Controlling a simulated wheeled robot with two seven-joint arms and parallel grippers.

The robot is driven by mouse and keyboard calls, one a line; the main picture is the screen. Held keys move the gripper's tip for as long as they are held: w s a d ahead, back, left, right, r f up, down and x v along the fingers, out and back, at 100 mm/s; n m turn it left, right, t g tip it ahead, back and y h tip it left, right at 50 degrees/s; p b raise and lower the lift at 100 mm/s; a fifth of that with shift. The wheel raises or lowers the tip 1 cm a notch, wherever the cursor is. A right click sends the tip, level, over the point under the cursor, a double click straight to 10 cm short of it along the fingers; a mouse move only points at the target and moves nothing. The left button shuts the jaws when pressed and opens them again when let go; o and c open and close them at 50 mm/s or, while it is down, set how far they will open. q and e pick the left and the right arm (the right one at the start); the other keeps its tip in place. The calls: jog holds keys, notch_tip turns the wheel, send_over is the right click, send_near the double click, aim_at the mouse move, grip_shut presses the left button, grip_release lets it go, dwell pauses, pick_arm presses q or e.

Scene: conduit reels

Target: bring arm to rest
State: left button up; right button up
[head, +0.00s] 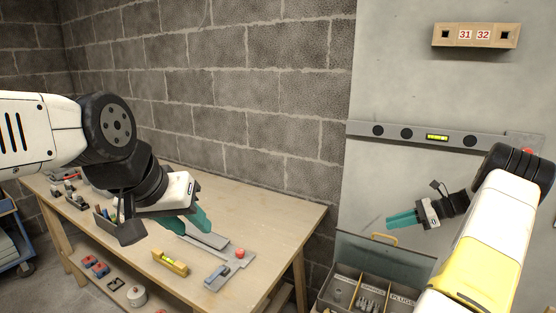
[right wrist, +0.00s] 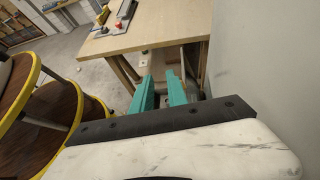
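My left gripper (head: 190,222), with teal fingers, hangs over the wooden workbench (head: 290,215) in the head view. Its fingers look parted and nothing shows between them. My right gripper (head: 402,218) is in front of the grey wall panel, above the open toolbox (head: 378,258). In the right wrist view its two teal fingers (right wrist: 160,92) stand apart with an empty gap, pointing toward the workbench's end. Neither gripper is seen touching anything.
A yellow level (head: 170,262), a grey clamp-like tool (head: 216,277) and a plate with a red knob (head: 240,254) lie on the workbench. A long grey level (head: 437,137) is on the wall panel. Yellow-rimmed reels (right wrist: 50,112) stand at left in the right wrist view.

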jog(key=s+a+r+n+g+h, duration=0.1)
jog(key=s+a+r+n+h, duration=0.1)
jog(key=s+a+r+n, duration=0.3)
jog(key=s+a+r+n+g+h, duration=0.1)
jog(key=a+r+n+h, duration=0.1)
jog(key=a+r, duration=0.5)
jog(key=s+a+r+n+h, duration=0.1)
jog(key=s+a+r+n, duration=0.25)
jog(key=a+r, duration=0.25)
jog(key=s+a+r+n+t+h, duration=0.2)
jog(key=s+a+n, duration=0.2)
jog(key=s, duration=0.6)
jog(key=s+a+r+n+t+h, duration=0.1)
jog(key=s+a+r+n+h, duration=0.1)
jog(key=s+a+n, duration=0.3)
jog(key=s+n, duration=0.4)
jog(key=s, duration=0.1)
jog(key=shift+r+t, duration=0.15)
jog(key=shift+t, duration=0.25)
jog(key=shift+w, duration=0.1)
